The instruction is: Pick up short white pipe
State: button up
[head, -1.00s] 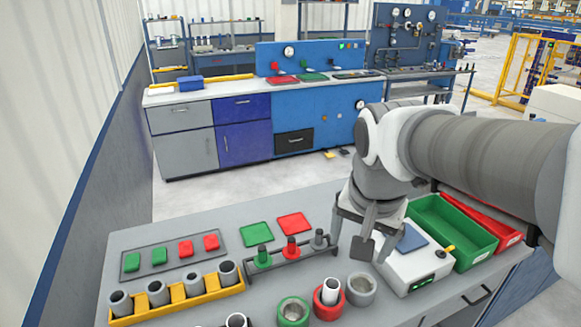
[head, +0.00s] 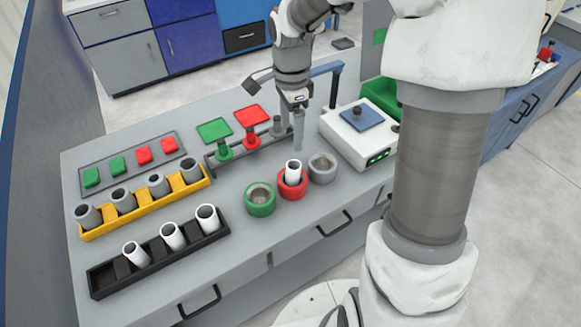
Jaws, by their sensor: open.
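Several white pipes are in the head view. Three stand tilted in the black rack (head: 100,283): a left pipe (head: 136,255), a middle pipe (head: 172,237) and a right pipe (head: 207,218). Another white pipe (head: 293,172) stands upright in the red ring holder (head: 292,190). I cannot tell for sure which is the short one. My gripper (head: 298,132) points down, open, above and behind the red ring holder, near the grey post. It appears empty and apart from the pipes; its fingers overlap in this view.
A yellow rack (head: 150,216) holds several grey pipes behind the black rack. A green ring (head: 260,199) and a grey ring (head: 322,168) flank the red one. A post stand (head: 235,156) and a white scale box (head: 352,143) are near my gripper. The front counter strip is clear.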

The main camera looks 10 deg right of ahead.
aim_at(293, 165)
notch_tip(293, 165, down, 8)
jog(key=shift+f+b, duration=0.1)
jog(key=shift+b, duration=0.2)
jog(key=shift+w+d+f, duration=0.1)
jog(key=shift+d+f, duration=0.05)
jog(key=shift+f, duration=1.15)
jog(key=shift+w+d+f, duration=0.1)
jog(key=shift+d+f, duration=0.05)
jog(key=shift+f, duration=1.15)
grip_shut()
jog(key=shift+r, duration=0.15)
jog(key=shift+r, duration=0.6)
notch_tip(293, 165, up, 3)
jog(key=s+d+r, duration=0.6)
jog(key=d, duration=0.4)
jog(key=shift+r+p, duration=0.25)
jog(key=shift+p, duration=0.15)
